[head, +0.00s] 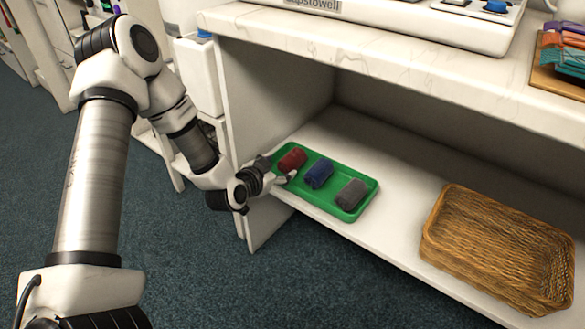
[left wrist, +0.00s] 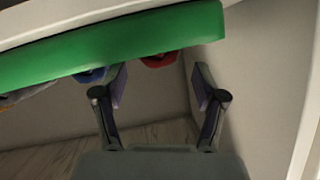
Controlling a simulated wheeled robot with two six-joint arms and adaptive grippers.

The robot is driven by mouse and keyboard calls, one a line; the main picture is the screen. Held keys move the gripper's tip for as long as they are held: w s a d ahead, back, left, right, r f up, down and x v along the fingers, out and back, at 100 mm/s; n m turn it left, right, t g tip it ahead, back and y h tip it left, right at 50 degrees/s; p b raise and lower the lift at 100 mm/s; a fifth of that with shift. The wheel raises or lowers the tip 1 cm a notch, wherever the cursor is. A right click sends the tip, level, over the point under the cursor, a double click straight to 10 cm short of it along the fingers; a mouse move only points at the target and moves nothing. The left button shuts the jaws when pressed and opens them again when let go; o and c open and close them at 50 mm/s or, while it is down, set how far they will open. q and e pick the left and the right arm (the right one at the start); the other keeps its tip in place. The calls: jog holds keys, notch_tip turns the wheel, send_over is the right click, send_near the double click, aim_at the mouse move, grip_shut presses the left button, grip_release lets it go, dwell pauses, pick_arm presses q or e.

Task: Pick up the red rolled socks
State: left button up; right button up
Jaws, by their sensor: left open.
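The red rolled socks (head: 292,160) lie at the left end of a green tray (head: 350,215) on the shelf. A blue roll (head: 319,174) and a grey roll (head: 351,194) lie beside them in the same tray. My left gripper (head: 283,176) is at the tray's near left edge, close to the red socks. In the left wrist view my left gripper (left wrist: 160,80) is open, with nothing held. The red socks (left wrist: 160,60) show between its fingers, mostly hidden by the tray's green side (left wrist: 120,42). My right gripper is not in view.
A wicker basket (head: 497,247) stands on the same shelf to the right, with bare shelf between it and the tray. The white side panel (head: 240,130) is close to my left gripper. The countertop (head: 400,60) overhangs the shelf.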

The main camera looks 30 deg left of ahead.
aim_at(284, 164)
pick_arm(q)
jog(key=b+x, duration=0.1)
jog(key=x, duration=0.1)
jog(key=b+x, duration=0.2)
jog(key=x, duration=0.1)
jog(key=shift+w+d+f+b, duration=0.1)
jog(key=shift+f+b, duration=0.2)
jog(key=shift+w, duration=0.25)
jog(key=shift+r, duration=0.2)
jog(key=shift+s, duration=0.1)
jog(key=c, duration=0.7)
jog(key=shift+o, duration=0.2)
jog(key=shift+r, duration=0.1)
